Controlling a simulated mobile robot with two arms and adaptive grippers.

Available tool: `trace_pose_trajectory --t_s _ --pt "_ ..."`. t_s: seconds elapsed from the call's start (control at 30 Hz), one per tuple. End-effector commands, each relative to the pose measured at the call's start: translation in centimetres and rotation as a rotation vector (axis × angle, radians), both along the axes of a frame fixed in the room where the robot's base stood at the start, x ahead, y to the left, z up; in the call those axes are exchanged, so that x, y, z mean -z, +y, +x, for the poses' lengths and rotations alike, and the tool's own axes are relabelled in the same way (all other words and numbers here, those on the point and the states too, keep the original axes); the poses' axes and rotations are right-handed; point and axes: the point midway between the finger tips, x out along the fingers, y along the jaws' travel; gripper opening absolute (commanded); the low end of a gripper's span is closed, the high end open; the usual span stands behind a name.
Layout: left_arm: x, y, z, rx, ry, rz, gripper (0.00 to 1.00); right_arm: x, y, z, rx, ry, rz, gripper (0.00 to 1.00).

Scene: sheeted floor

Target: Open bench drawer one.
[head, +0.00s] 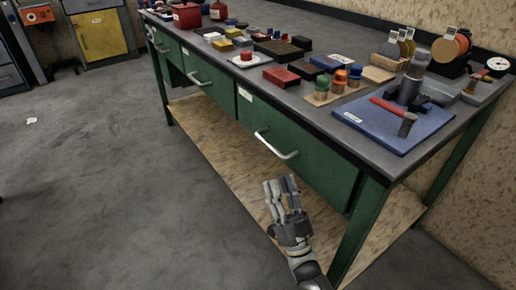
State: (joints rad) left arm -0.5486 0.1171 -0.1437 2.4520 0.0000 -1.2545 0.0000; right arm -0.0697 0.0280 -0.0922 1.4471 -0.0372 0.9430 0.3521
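The green bench has drawers along its front. The nearest drawer (306,163) is shut and has a silver bar handle (275,147). A second drawer (215,84) to its left is shut, with a similar handle (199,80). A third, farther drawer (166,48) also looks shut. The small white labels are too small to read, so I cannot tell which drawer is number one. My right gripper (283,185) is below and in front of the nearest drawer's handle, apart from it. Its fingers point up, look spread, and hold nothing. My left gripper is out of view.
A wooden lower shelf (225,150) and green bench leg (360,225) are near my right arm. The grey floor (110,170) to the left is mostly clear.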

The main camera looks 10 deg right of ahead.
Motion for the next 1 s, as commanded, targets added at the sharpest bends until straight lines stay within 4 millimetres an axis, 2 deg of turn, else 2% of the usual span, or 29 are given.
trace_pose_trajectory --t_s 0.1,0.23,0.63,0.8,1.0 --pt "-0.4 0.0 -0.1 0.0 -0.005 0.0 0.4 -0.7 0.0 0.0 -0.002 -0.026 0.005 0.34" --pt "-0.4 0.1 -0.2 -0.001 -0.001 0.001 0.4 -1.9 0.2 1.0 -0.002 -0.028 0.006 0.34" --pt "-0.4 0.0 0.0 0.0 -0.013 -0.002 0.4 -6.7 0.9 6.2 -0.002 -0.025 0.005 0.34" --pt "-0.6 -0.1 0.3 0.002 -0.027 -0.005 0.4 -7.7 1.1 7.3 -0.001 -0.022 0.005 0.34" --pt "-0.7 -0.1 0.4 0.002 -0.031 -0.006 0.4 -8.0 1.2 7.6 -0.002 -0.02 0.004 0.34"
